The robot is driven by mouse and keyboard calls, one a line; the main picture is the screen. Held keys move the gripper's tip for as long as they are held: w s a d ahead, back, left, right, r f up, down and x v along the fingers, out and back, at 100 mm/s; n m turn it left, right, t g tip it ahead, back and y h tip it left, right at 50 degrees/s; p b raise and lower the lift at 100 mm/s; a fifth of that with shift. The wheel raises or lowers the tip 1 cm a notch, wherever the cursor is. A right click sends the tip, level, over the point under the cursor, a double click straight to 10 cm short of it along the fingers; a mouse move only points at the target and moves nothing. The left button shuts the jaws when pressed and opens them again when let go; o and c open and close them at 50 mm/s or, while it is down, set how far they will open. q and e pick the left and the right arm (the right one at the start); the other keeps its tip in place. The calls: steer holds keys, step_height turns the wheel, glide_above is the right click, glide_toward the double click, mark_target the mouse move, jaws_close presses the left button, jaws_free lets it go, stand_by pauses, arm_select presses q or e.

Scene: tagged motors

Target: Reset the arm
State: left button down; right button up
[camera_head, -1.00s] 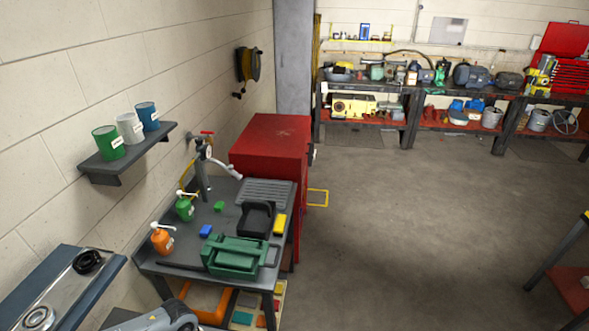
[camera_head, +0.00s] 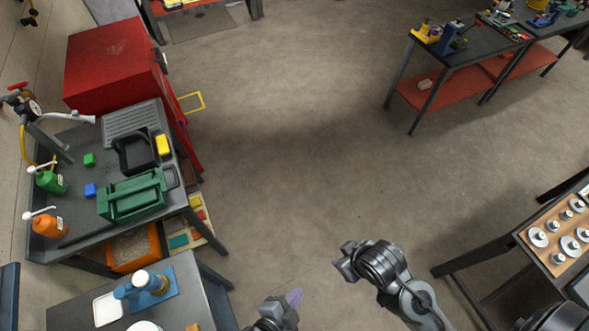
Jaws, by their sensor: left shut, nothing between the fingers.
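My left gripper (camera_head: 293,298) shows at the bottom edge, left of centre, over the grey floor. It is shut and empty, with only its front part in view. It is apart from the benches and touches nothing that I can see. My right arm (camera_head: 385,268) reaches in from the lower right over open floor. It ends in a dark block, and I cannot make out its fingers or whether they are parted.
A red cabinet (camera_head: 105,58) stands behind. A board with metal parts (camera_head: 562,232) is at right. Mid-floor is clear.

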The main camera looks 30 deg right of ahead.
arm_select(q)
steer(key=a+r+n+y, duration=0.2)
steer(key=a+n, duration=0.4)
steer(key=a, duration=0.3)
steer(key=w+a+r+n+y, duration=0.1)
steer(key=a+n+y, duration=0.3)
steer(key=a+n, duration=0.3)
steer(key=a+r+n+y, duration=0.2)
steer(key=a+n, duration=0.4)
steer(key=a, duration=0.6)
steer(key=shift+w+r+g+y, duration=0.2)
steer(key=shift+r+g+y, duration=0.2)
steer(key=shift+y, duration=0.2)
